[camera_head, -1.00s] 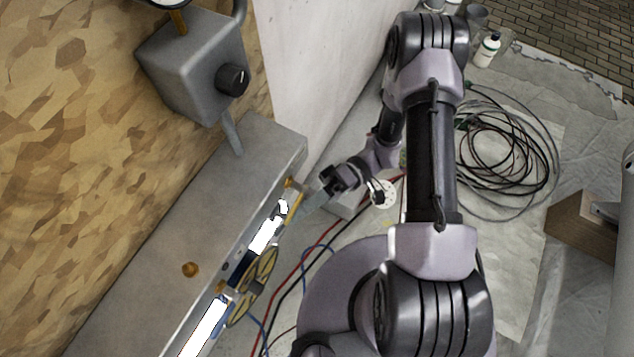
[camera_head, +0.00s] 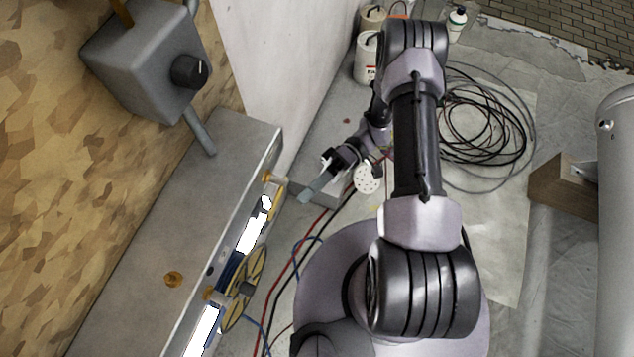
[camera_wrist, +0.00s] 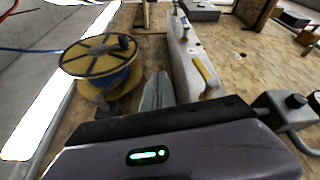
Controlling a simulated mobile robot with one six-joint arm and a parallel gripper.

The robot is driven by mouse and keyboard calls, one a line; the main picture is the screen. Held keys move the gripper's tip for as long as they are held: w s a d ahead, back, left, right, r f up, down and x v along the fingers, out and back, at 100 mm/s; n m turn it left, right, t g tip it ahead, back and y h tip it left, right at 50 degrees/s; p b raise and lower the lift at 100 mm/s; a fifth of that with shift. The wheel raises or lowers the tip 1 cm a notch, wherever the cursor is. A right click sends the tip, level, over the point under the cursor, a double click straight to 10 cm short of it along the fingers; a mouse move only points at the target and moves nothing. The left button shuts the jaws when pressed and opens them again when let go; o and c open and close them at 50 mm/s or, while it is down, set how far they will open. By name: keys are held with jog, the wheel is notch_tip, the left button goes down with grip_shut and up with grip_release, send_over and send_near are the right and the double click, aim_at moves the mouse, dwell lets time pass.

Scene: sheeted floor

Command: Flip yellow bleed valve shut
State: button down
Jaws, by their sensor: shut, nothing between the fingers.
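A yellow lever (camera_wrist: 206,72), which looks like the bleed valve handle, sticks out from the side of the grey metal box (camera_wrist: 182,50) in the wrist view. In the head view, a small brass fitting with a pale yellow handle (camera_head: 276,179) shows on the edge of the grey box (camera_head: 200,215); I cannot tell its exact angle. My gripper (camera_head: 308,192) is to the right of this fitting, apart from it. In the wrist view, my gripper (camera_wrist: 157,88) is shut and empty, with the lever to its right.
A yellow reel (camera_head: 246,290) with blue line stands beside the box and is left of my fingers in the wrist view (camera_wrist: 88,60). A grey control box with a black knob (camera_head: 188,72) is at upper left. Hoses (camera_head: 300,250) and coiled cable (camera_head: 485,125) lie on the floor.

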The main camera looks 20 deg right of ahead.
jog(key=shift+w+d+f, duration=0.3)
jog(key=shift+w+d, duration=0.1)
jog(key=shift+d, duration=0.25)
jog(key=shift+w+d+f, duration=0.25)
jog(key=shift+w+d, duration=0.1)
jog(key=shift+d, duration=0.3)
